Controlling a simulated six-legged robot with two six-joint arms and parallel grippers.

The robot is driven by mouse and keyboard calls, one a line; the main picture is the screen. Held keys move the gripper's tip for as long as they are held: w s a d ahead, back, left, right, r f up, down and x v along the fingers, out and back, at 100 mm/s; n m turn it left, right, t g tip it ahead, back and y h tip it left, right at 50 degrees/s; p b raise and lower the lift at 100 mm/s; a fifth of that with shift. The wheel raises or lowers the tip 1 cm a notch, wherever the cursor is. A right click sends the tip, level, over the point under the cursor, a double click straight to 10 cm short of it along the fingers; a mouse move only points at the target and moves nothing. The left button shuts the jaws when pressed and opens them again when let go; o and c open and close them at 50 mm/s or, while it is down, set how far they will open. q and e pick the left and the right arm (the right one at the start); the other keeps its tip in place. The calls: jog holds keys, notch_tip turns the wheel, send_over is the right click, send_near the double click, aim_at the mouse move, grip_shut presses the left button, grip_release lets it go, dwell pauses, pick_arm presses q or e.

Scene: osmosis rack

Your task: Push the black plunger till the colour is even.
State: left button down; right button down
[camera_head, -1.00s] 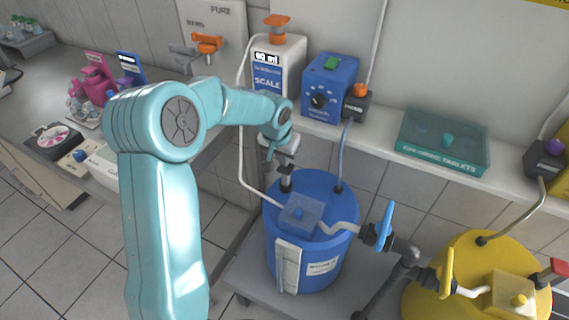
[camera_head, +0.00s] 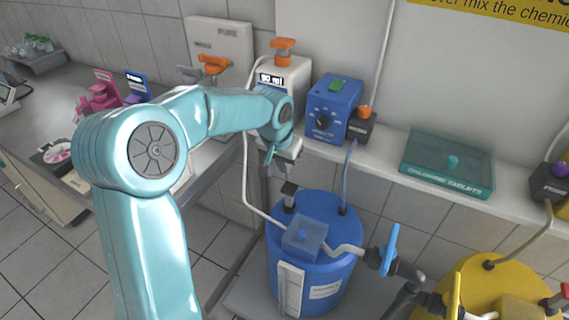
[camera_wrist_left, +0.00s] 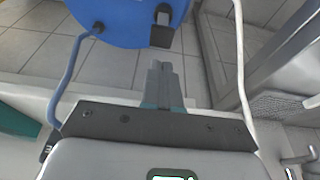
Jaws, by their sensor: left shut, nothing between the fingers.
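The black plunger (camera_head: 289,187) stands up from the top of the blue drum (camera_head: 312,262), near its back left edge. In the left wrist view the plunger (camera_wrist_left: 161,30) shows at the edge of the blue drum (camera_wrist_left: 125,20), just beyond my fingertips. My left gripper (camera_head: 290,170) points down above the plunger, with its fingers shut and empty. In the left wrist view my left gripper (camera_wrist_left: 159,66) also shows closed. I cannot tell whether its tips touch the plunger. The liquid's colour is not visible. My right gripper is out of view.
A clear blue box (camera_head: 304,238) sits on the drum beside the plunger. A white hose (camera_head: 246,180) and a blue hose (camera_head: 350,170) run to the drum. The blue pump (camera_head: 333,108) and teal tablet box (camera_head: 447,165) stand on the shelf behind. A yellow drum (camera_head: 480,280) is at right.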

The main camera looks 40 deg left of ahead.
aim_at(289, 187)
pick_arm(q)
notch_tip(289, 187, up, 5)
jog(key=shift+s+a+f, duration=0.1)
jog(key=shift+s+f, duration=0.05)
jog(key=shift+f, duration=0.15)
jog(key=x, duration=1.2)
jog(key=shift+s+f, duration=0.3)
jog(key=shift+f, duration=0.65)
